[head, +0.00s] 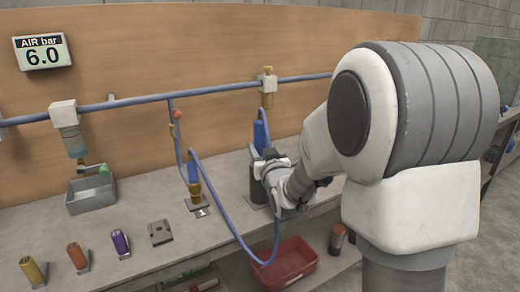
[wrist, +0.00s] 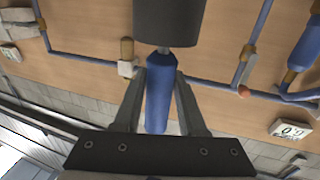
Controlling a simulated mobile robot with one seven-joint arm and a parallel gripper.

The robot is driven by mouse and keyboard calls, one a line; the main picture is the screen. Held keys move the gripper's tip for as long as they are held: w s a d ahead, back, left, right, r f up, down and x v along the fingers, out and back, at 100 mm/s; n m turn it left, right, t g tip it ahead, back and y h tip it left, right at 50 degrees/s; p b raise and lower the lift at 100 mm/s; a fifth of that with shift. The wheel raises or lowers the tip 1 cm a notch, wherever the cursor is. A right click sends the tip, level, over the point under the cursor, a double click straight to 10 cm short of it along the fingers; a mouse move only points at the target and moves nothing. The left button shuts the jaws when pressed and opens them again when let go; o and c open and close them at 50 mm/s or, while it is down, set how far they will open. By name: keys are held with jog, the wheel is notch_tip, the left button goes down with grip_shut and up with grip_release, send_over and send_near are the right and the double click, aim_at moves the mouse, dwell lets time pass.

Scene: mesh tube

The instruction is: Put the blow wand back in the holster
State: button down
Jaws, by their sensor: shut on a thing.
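The blow wand (head: 261,134) has a blue handle and stands upright above a dark grey cylinder, which looks like the holster (head: 256,183), at the back of the bench. My gripper (head: 268,160) is shut on the blue handle. The wrist view appears upside down; there the wand (wrist: 158,95) lies between the fingers of my gripper (wrist: 161,85). A short light grey neck joins the handle to the dark holster (wrist: 168,22). The holster hides the wand's tip, so I cannot tell how deep it sits.
A blue hose (head: 228,217) loops over the bench front, its far end hidden by my gripper. A red bin (head: 290,262) stands below. A blue-and-brass fitting (head: 194,182), a grey tray (head: 90,196) and coloured cylinders (head: 77,257) stand left. A pipe (head: 210,91) crosses the board.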

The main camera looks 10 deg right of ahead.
jog(key=shift+f, duration=0.1)
jog(key=shift+c, duration=2.4)
grip_release()
jog(key=shift+r, duration=0.2)
jog(key=s+b, duration=0.4)
jog(key=s, duration=0.8)
jog(key=shift+d+f, duration=0.15)
jog(key=shift+d, duration=0.15)
